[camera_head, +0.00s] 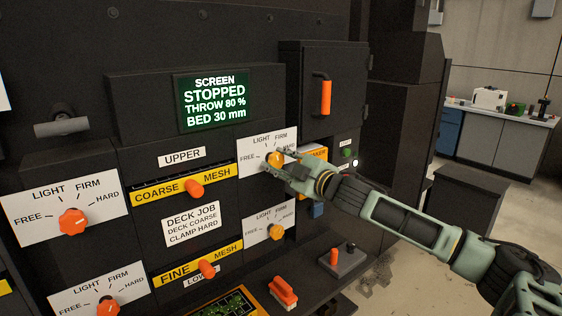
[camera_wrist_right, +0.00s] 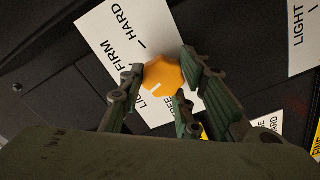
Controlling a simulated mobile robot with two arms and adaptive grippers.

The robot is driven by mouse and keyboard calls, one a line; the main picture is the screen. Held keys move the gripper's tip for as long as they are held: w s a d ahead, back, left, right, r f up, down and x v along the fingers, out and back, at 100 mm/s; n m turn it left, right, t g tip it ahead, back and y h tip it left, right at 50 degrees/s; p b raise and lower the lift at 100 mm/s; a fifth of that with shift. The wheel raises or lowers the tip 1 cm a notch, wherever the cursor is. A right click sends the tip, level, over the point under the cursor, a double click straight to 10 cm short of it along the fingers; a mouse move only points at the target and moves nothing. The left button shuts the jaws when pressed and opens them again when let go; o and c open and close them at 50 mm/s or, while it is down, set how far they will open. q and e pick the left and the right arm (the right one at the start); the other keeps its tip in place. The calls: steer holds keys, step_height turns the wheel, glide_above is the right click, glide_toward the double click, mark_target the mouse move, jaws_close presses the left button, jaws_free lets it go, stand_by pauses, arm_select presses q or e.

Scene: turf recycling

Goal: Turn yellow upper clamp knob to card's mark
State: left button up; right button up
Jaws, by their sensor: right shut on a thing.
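The yellow upper clamp knob (camera_head: 275,158) sits on a white dial plate (camera_head: 247,143) marked FREE, LIGHT, FIRM and HARD. My right gripper (camera_head: 280,162) is shut on this knob, its fingers on either side. In the right wrist view the knob (camera_wrist_right: 163,75) lies between the fingers, and its white line points roughly towards the LIGHT lettering; the exact mark is hard to tell. The white job card (camera_head: 192,223) reads DECK JOB, DECK COARSE, CLAMP HARD. My left gripper is not in view.
A lower yellow knob (camera_head: 276,232) sits below. Orange knobs (camera_head: 73,222) are on dial plates at the left, and orange mesh handles (camera_head: 195,190) stick out in the middle. A screen (camera_head: 214,101) reads STOPPED. A door with an orange handle (camera_head: 326,98) is above my right arm.

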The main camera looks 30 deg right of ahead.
steer(key=m, duration=0.3)
steer(key=m+p, duration=0.1)
steer(key=shift+d+r+m, duration=0.2)
steer(key=shift+r+m, duration=0.05)
steer(key=shift+m, duration=0.15)
steer(key=m+p, duration=0.1)
steer(key=m, duration=0.3)
steer(key=shift+m, duration=0.3)
steer(key=m+p, duration=0.3)
steer(key=m, duration=0.2)
steer(key=shift+f, duration=0.2)
steer(key=m+p, duration=0.2)
steer(key=m, duration=0.1)
steer(key=shift+f, duration=0.1)
steer(key=shift+f+m, duration=0.15)
steer(key=shift+m, duration=0.45)
steer(key=shift+f+p, duration=0.1)
steer(key=shift+p, duration=0.2)
steer(key=o, duration=0.8)
steer(key=shift+o, duration=1.4)
steer(key=shift+d+f, duration=0.1)
